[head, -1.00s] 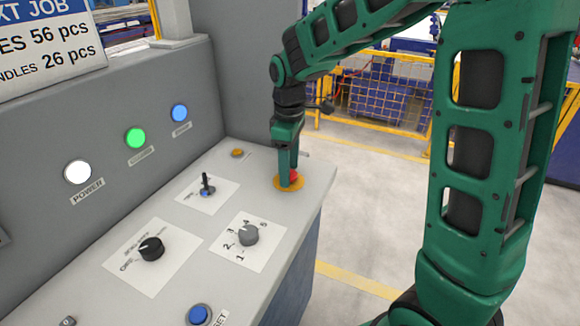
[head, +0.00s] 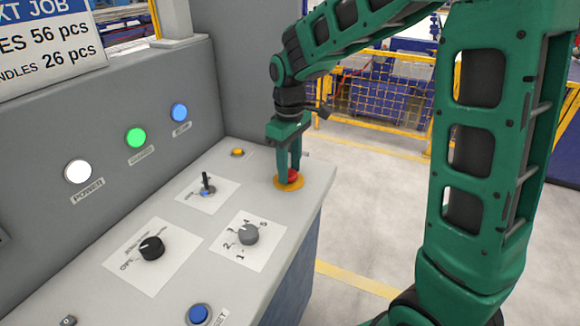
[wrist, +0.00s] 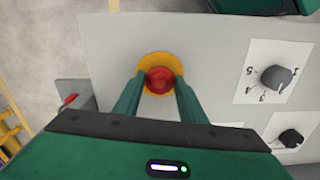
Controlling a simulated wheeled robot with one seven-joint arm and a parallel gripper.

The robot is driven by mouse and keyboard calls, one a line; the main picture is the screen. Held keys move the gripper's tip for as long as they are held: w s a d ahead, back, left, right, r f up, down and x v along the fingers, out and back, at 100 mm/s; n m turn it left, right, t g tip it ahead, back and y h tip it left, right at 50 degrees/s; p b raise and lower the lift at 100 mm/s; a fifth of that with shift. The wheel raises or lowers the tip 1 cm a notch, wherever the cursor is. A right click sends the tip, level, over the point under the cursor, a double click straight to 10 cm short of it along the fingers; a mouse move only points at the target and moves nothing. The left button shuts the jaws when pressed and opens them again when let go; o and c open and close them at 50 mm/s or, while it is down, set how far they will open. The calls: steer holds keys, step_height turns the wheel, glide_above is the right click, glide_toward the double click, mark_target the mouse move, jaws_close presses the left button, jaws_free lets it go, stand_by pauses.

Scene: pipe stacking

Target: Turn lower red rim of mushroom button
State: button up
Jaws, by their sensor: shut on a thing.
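The red mushroom button (head: 292,176) sits on a yellow-orange ring plate (head: 281,185) near the far right corner of the grey console top. In the wrist view the red button (wrist: 160,80) is between my two green fingers, with its yellow ring (wrist: 150,62) around it. My gripper (head: 289,175) points down over the button and is shut on its rim, one finger on each side. The fingertips also show in the wrist view (wrist: 160,88). The lower part of the rim is partly hidden by the fingers.
A small lever switch (head: 207,187), a numbered grey knob (head: 248,235), a black knob (head: 152,248) and a blue button (head: 198,314) are on the console. The upright panel has white, green and blue lamps. Clear floor lies right of the console; a yellow fence (head: 390,100) stands behind.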

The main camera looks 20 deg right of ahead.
steer(key=shift+w+m, duration=0.15)
steer(key=shift+m, duration=1.45)
steer(key=o, duration=1.1)
steer(key=shift+c, duration=0.2)
step_height(320, 180, up, 11)
steer(key=shift+d+f, duration=0.1)
steer(key=shift+f, duration=0.05)
